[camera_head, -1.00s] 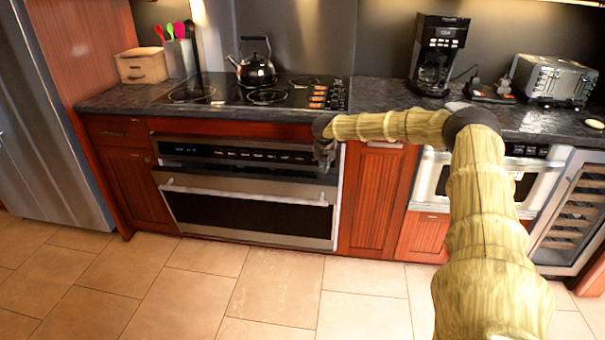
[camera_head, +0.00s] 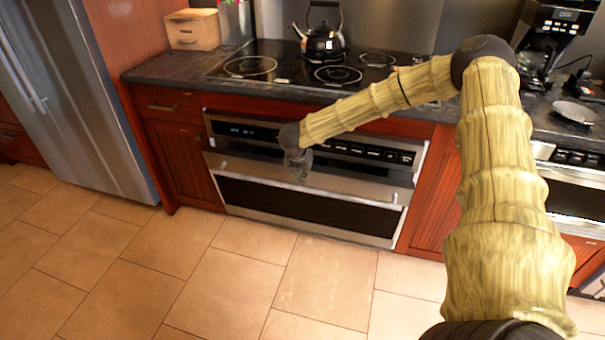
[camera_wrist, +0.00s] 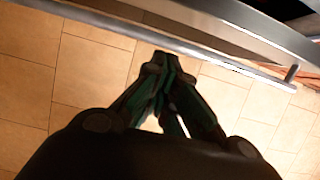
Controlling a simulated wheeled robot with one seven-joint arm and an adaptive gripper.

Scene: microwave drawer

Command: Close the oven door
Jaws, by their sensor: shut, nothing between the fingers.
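The oven door (camera_head: 303,206) is a steel front with a dark window, below the oven's black control panel (camera_head: 375,152). Its top edge seems to stand slightly out from the oven, so it looks a little ajar. A long bar handle (camera_head: 345,197) runs across its top; it also crosses the wrist view as a grey bar (camera_wrist: 230,66). My gripper (camera_head: 300,174) is in front of the door's upper left part, at about handle height. In the wrist view its fingertips (camera_wrist: 158,62) are together and empty, close to the bar. I cannot tell whether they touch it.
The cooktop (camera_head: 290,70) with a black kettle (camera_head: 324,38) is above the oven. A steel fridge (camera_head: 90,100) stands at the left, a coffee maker (camera_head: 545,40) and a second appliance (camera_head: 578,190) at the right. The tiled floor (camera_head: 250,265) in front is clear.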

